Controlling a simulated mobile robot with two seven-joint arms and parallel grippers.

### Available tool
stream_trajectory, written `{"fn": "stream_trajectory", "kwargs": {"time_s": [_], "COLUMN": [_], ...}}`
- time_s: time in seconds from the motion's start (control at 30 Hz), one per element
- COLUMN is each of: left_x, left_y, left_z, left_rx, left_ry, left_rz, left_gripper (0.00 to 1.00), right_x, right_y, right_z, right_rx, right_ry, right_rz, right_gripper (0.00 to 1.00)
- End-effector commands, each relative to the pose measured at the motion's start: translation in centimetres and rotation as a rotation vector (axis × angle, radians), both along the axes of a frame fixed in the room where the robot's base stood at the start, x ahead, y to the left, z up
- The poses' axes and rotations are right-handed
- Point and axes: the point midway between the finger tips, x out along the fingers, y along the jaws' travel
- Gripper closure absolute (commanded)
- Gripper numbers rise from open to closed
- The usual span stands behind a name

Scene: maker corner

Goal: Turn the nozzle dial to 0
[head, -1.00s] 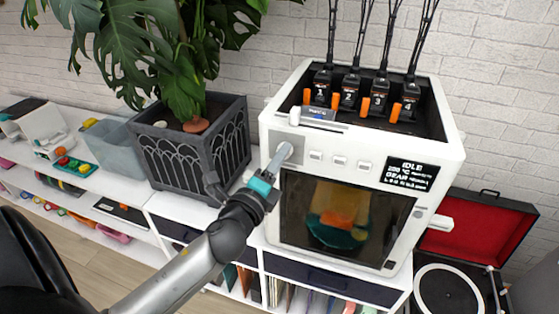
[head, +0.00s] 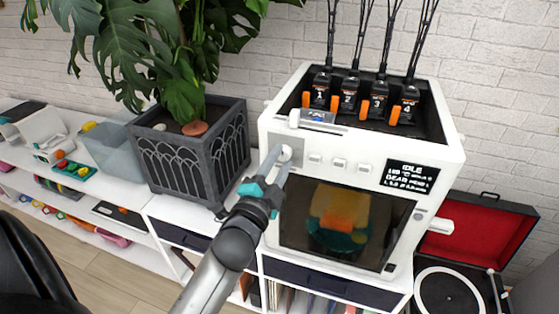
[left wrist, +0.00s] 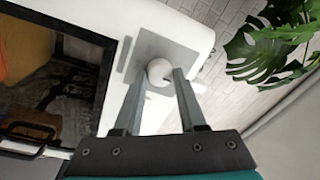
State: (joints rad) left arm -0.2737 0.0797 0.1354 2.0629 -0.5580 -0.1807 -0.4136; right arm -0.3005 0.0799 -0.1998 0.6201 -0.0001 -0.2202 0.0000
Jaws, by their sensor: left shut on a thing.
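The nozzle dial (left wrist: 159,71) is a round white knob on a grey square plate on the front of the white printer (head: 300,205). In the head view the dial (head: 286,153) is at the upper left of the printer's front. My left gripper (head: 279,158) is shut on the dial, one finger on each side of it. The left wrist view also shows the two fingers (left wrist: 157,80) against the knob. The dial's markings cannot be read. The printer's screen (head: 410,177) shows "IDLE" and smaller text. My right gripper is not in view.
Several numbered black tool heads with orange levers (head: 393,115) stand in the printer's open top. A dark planter (head: 190,160) with a large plant stands left of the printer. An open red record player case (head: 478,235) is at the right. Three small buttons (head: 339,163) lie right of the dial.

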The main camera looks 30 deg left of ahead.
Motion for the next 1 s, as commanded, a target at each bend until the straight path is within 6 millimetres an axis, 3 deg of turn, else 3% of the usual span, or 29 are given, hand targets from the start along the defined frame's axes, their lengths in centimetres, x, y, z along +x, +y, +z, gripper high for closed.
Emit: {"fn": "stream_trajectory", "kwargs": {"time_s": [0.77,0.8,1.0], "left_x": [0.00,0.00,0.01], "left_y": [0.04,0.04,0.01], "left_z": [-0.02,-0.02,-0.02], "left_rx": [-0.100,-0.100,-0.098], "left_ry": [-0.024,-0.024,-0.024], "left_rz": [0.001,0.001,0.000], "left_gripper": [1.00,0.56,0.34], "right_x": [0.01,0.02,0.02], "right_y": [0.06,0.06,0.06], "right_z": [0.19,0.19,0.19], "right_rx": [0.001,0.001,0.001], "right_ry": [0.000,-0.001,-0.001], "right_rz": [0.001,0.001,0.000], "right_gripper": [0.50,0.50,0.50]}}
